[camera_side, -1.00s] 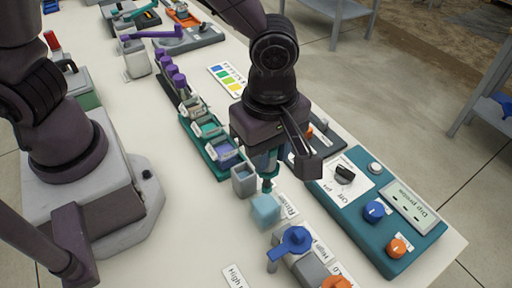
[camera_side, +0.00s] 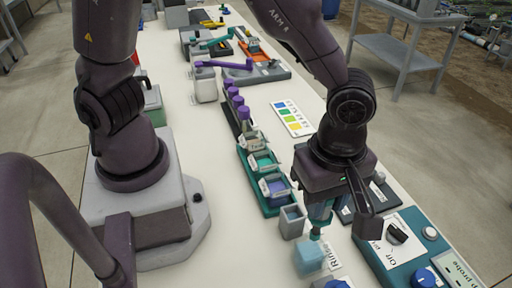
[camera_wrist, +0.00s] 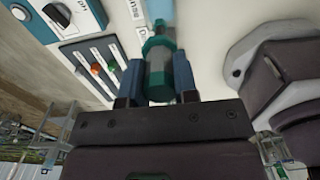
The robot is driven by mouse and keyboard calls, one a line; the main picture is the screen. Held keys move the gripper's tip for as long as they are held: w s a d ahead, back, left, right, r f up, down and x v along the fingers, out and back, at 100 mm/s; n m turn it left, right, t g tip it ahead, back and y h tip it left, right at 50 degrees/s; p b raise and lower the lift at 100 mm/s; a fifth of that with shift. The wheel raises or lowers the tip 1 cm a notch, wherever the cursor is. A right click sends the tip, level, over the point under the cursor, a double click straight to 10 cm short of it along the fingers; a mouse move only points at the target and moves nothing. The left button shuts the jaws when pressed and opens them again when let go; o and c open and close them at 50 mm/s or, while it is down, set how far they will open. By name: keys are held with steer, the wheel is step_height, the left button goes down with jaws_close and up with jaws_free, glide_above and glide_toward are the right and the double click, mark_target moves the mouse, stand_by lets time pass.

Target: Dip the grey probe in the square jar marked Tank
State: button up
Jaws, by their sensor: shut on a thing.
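My gripper (camera_side: 320,210) is shut on a probe with a teal body (camera_side: 316,232), which points down. In the wrist view the probe's teal collar and greyish part (camera_wrist: 160,75) sit between my two fingers (camera_wrist: 158,92). Its lower end is at the top of a light blue square jar (camera_side: 309,260) beside a Rinse label; I cannot tell whether the tip is inside. A teal rack holds several square jars, with green (camera_side: 262,162) and blue (camera_side: 274,187) contents. Their small labels are too blurred to read, so I cannot tell which is Tank.
A grey square jar (camera_side: 291,224) stands between the rack and the light blue jar. Purple-capped bottles (camera_side: 238,106) line up behind the rack. A colour chart (camera_side: 292,118) lies flat to the right. A teal meter box (camera_side: 400,250) with knobs stands at the right front.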

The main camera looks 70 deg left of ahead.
steer(key=w+a+n, duration=0.2)
steer(key=a+n, duration=0.3)
steer(key=a, duration=0.8)
steer(key=w+a+n, duration=0.2)
steer(key=a+n, duration=0.3)
steer(key=a, duration=0.8)
steer(key=s+a+n, duration=0.2)
steer(key=s+a, duration=0.2)
steer(key=a, duration=0.3)
step_height(320, 180, down, 9)
steer(key=shift+d+r, duration=0.2)
steer(key=shift+d, duration=0.05)
stand_by(1.0)
step_height(320, 180, up, 8)
steer(key=shift+r, duration=0.25)
stand_by(0.7)
stand_by(1.7)
